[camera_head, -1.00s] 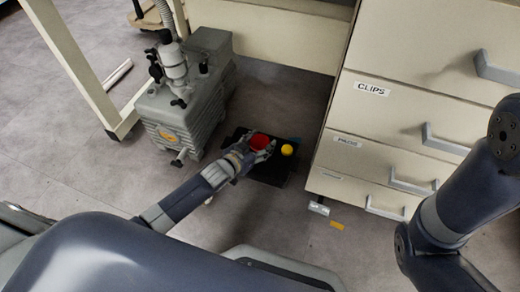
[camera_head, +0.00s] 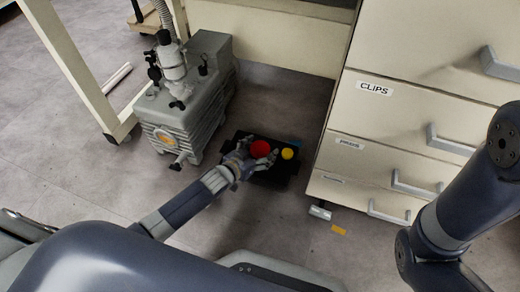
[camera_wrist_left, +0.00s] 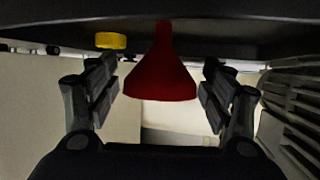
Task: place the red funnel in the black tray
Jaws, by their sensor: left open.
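The red funnel (camera_head: 260,149) is over the black tray (camera_head: 273,181) on the floor. In the left wrist view the funnel (camera_wrist_left: 160,75) has its narrow end toward the dark tray surface (camera_wrist_left: 225,30) and its wide end away from it. I cannot tell for certain whether the narrow end rests on the tray. My left gripper (camera_head: 255,157) is at the tray. Its open fingers (camera_wrist_left: 160,88) stand on either side of the funnel, with a visible gap on both sides. My right gripper is out of view.
A yellow round item (camera_head: 287,153) is on the tray, right of the funnel; it also shows in the left wrist view (camera_wrist_left: 111,41). A grey pump (camera_head: 185,115) stands left of the tray. A drawer cabinet (camera_head: 375,150) stands close on the right.

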